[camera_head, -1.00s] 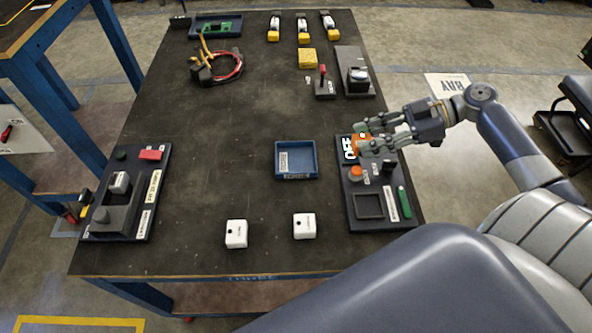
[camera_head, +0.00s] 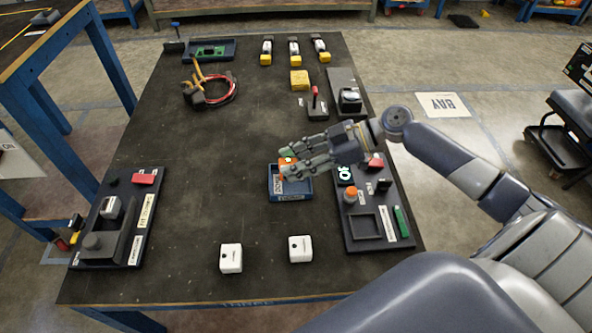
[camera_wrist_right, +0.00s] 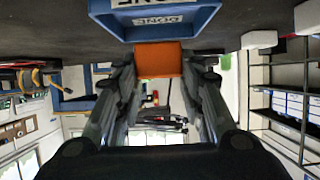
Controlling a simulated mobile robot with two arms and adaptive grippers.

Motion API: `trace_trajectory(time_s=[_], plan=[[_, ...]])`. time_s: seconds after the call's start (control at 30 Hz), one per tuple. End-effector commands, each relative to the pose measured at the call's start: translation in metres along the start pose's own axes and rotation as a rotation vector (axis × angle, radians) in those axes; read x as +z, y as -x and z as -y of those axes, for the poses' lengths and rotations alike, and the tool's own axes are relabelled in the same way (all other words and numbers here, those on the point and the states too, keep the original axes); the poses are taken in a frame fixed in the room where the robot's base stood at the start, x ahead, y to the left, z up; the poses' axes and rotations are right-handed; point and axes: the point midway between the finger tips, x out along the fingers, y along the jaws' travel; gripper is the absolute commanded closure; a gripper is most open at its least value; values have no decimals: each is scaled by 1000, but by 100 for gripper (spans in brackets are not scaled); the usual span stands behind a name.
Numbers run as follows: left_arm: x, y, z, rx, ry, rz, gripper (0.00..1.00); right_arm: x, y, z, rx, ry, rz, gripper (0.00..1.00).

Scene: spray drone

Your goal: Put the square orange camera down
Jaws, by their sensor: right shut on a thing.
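The orange camera (camera_wrist_right: 158,60) is between the fingertips of my right gripper (camera_head: 287,163). In the head view the orange camera (camera_head: 284,168) shows only in part, behind the fingers, at the upper left of the small blue tray (camera_head: 292,196). The right gripper is shut on it. In the wrist view the camera appears close to the labelled wall of the blue tray (camera_wrist_right: 165,22). I cannot tell whether it touches the tray. My left gripper is not in view.
A board with an orange knob (camera_head: 350,195) and a green piece lies right of the tray. Two white blocks (camera_head: 231,258) (camera_head: 300,249) stand at the front. A grey fixture board (camera_head: 118,222) is at the left. The table's middle left is clear.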

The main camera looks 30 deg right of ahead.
Motion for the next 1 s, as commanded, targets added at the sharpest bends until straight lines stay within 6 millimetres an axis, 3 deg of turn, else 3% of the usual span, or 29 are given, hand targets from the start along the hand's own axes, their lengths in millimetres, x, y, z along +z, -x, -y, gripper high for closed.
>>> trace_trajectory(time_s=[0.27, 0.4, 0.77, 0.8, 1.0], plan=[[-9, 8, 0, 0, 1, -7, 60, 30, -14, 0, 0, -2, 0, 92], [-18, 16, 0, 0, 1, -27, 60, 31, -14, 0, 1, 0, 0, 92], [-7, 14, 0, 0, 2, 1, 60, 33, -16, 0, 0, 0, 0, 92], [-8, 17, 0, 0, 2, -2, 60, 33, -16, 0, 0, 0, 0, 56], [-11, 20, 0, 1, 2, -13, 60, 33, -15, 0, 0, 0, 0, 56]])
